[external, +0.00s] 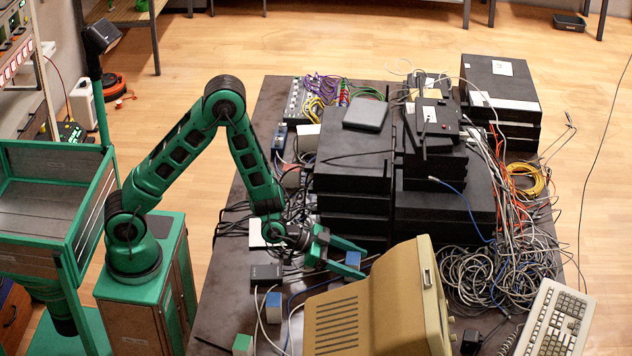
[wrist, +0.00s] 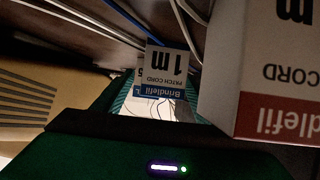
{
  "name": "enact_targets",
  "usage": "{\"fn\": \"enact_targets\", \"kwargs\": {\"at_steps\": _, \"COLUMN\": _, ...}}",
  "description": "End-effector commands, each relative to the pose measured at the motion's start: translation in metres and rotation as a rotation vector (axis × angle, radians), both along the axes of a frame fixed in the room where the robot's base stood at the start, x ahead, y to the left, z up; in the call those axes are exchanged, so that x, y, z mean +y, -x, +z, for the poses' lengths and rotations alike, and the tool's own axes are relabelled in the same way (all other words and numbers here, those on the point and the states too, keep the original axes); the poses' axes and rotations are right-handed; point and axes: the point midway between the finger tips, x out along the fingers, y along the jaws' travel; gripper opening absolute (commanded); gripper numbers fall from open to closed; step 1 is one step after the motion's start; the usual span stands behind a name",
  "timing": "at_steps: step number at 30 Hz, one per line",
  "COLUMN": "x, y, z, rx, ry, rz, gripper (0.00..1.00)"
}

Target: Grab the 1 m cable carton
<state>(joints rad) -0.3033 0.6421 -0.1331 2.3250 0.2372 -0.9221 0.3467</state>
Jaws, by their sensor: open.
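The 1 m cable carton (wrist: 168,70), white with a blue band and a printed "1 m", is ahead of my gripper (wrist: 155,92) in the wrist view, between the lines of its two fingers. In the external view my gripper (external: 363,264) is open and low over the table, left of the beige computer monitor's top. A small blue carton (external: 352,258) shows between its fingertips there. I cannot tell whether either finger touches it. A nearer white carton with a red band (wrist: 272,75) fills the right of the wrist view; its number is cut off.
The beige monitor (external: 365,315) stands close in front of my gripper. Stacked black devices (external: 350,165) stand right behind it. Other small cartons, one blue-topped (external: 273,305) and one green-topped (external: 243,343), stand front left. Loose cables (external: 490,270) lie at the right.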

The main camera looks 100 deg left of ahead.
Motion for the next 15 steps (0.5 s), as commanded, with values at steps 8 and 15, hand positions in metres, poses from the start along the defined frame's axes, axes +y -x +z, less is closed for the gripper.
{"fn": "enact_targets", "kwargs": {"at_steps": 8, "x": 0.002, "y": -0.027, "z": -0.013, "rx": 0.001, "ry": 0.000, "rz": -0.001, "gripper": 0.65}}
{"fn": "enact_targets", "kwargs": {"at_steps": 15, "x": 0.002, "y": -0.029, "z": -0.013, "rx": 0.000, "ry": 0.000, "rz": 0.000, "gripper": 0.65}}
